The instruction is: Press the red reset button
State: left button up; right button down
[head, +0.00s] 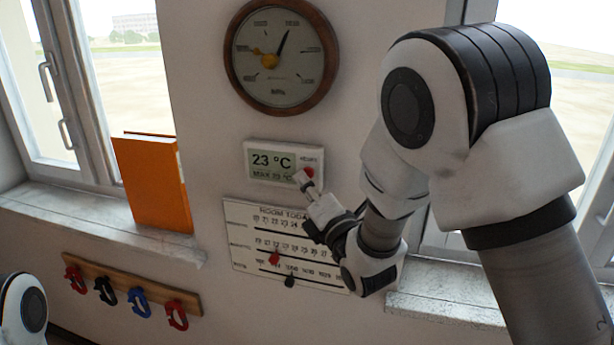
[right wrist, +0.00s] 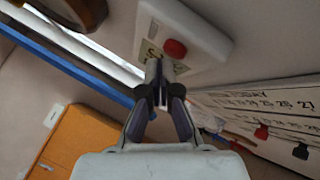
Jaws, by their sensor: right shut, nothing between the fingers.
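The red reset button (head: 309,172) sits at the right end of a white wall thermometer (head: 257,147) whose display reads 23 °C. My right gripper (head: 302,180) is shut and empty, with its fingertips at the lower left of the button in the head view. In the right wrist view the button (right wrist: 175,48) shows uncovered just beyond the fingertips (right wrist: 160,68), which overlap the thermometer's lower edge in the picture. I cannot tell whether the tips touch the housing. My left gripper is out of view.
A round wooden dial (head: 281,58) hangs above the thermometer and a white chart board (head: 240,236) with sliders hangs below. An orange book (head: 152,185) stands on the left sill. A hook rail (head: 130,283) with several coloured clips is lower left.

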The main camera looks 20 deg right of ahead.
jog(key=shift+w+d, duration=0.25)
jog(key=shift+w, duration=0.1)
dwell(0.7)
dwell(0.4)
jog(key=shift+s+a+b, duration=0.4)
jog(key=shift+s+b, duration=0.15)
jog(key=shift+s, duration=0.15)
jog(key=shift+s+a+b, duration=0.3)
jog(key=shift+s+a, duration=0.4)
jog(key=shift+s, duration=0.35)
jog(key=shift+s+a+b, duration=0.25)
jog(key=shift+s+a, duration=0.45)
jog(key=shift+s, duration=0.35)
